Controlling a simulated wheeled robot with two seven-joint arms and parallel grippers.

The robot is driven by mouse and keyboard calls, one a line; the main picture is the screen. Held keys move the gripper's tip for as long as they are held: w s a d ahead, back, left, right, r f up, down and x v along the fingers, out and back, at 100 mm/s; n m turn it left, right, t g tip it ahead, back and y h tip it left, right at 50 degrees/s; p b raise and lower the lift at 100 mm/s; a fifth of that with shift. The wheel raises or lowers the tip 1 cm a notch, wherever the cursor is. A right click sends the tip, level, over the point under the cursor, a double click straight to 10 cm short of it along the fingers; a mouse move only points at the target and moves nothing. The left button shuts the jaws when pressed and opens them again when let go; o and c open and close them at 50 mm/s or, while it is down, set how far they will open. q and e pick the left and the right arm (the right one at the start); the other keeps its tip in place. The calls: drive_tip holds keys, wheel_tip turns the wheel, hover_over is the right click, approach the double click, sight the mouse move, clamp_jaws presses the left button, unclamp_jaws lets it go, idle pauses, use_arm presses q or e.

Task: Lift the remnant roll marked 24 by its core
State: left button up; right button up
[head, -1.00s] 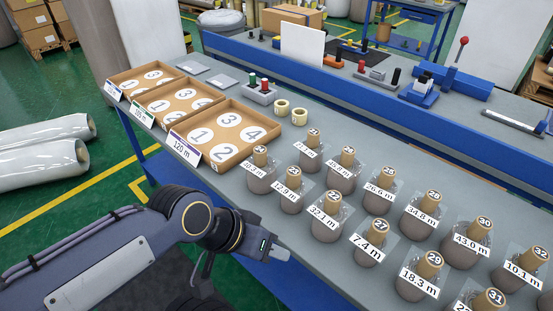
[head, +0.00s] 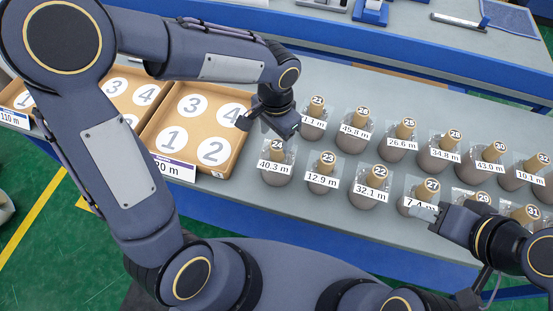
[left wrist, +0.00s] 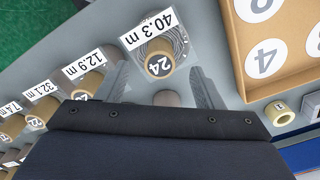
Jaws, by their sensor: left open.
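The roll marked 24 (head: 273,172) stands upright on the bench beside the tray, with a tan core on top and a 40.3 m label. In the left wrist view its core (left wrist: 159,66) shows just past the fingertips. My left gripper (head: 268,126) is open and empty behind and above the roll. In the left wrist view its two fingers (left wrist: 160,76) point toward roll 24, apart from it. My right gripper (head: 424,212) is at the right, in front of the roll marked 27 (head: 430,188); its jaw gap cannot be made out.
The roll marked 23 (head: 323,172) stands right of roll 24, and several more wrapped rolls fill the bench to the right. A cardboard tray (head: 160,122) with numbered circles is to the left.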

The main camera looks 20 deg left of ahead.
sight(277, 144)
use_arm(q)
drive_tip(key=f, duration=0.3)
drive_tip(key=f+p, duration=0.1)
drive_tip(key=f, duration=0.3)
drive_tip(key=shift+w+d, duration=0.15)
drive_tip(key=shift+w, duration=0.05)
clamp_jaws()
